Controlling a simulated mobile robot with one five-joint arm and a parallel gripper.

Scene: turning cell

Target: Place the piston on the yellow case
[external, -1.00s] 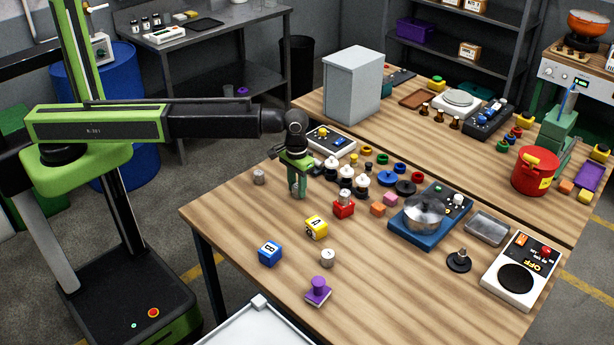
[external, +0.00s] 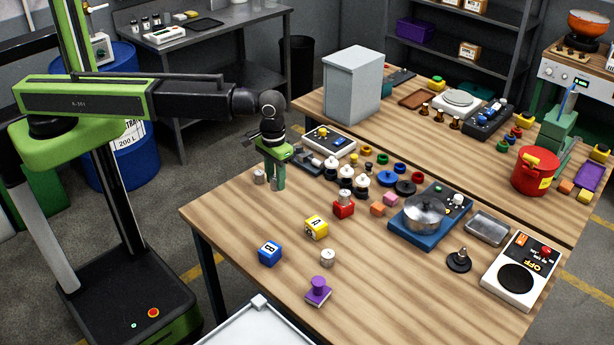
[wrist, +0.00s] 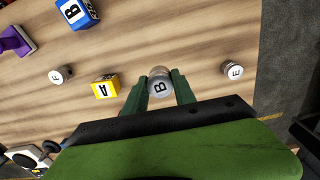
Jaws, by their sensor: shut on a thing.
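My gripper (external: 275,184) is shut on a silver-grey piston lettered B (wrist: 159,83), held between its green fingers; the fingers mostly hide it in the external view. The yellow case (external: 316,228), lettered A, stands on the table to the right of and nearer the camera than my gripper. It also shows in the wrist view (wrist: 106,87), left of the held piston, with nothing on its top. A red case (external: 344,209) carries a piston (external: 344,197).
A piston lettered E (wrist: 232,70) stands close beside my gripper. A piston lettered F (wrist: 60,75), a blue case lettered B (external: 270,253) and a purple stamp-like object (external: 318,291) stand nearer the front edge. Several dark-based pieces crowd the area behind. Bare wood surrounds the yellow case.

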